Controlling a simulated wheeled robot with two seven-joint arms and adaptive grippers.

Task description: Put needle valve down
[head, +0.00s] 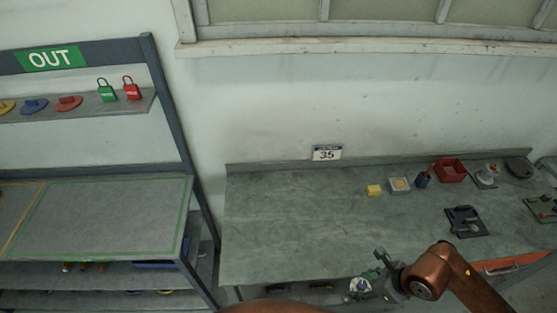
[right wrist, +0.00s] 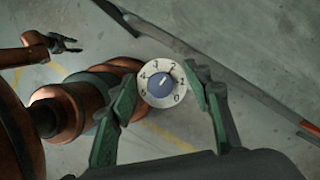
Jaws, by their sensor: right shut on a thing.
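The needle valve (right wrist: 162,85) shows in the right wrist view as a white dial with numbers and a blue centre. My right gripper (right wrist: 161,92) is shut on it, with a green-padded finger on each side. The valve's lower body is hidden. In the head view my right gripper (head: 372,286) holds the needle valve (head: 359,286) by the bench's front edge, left of my copper arm. My left gripper (right wrist: 68,43) shows small at the upper left of the right wrist view, apart from the valve; its opening is unclear.
The grey bench (head: 290,220) is clear across its left and middle. A rack marked OUT (head: 52,58) stands left.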

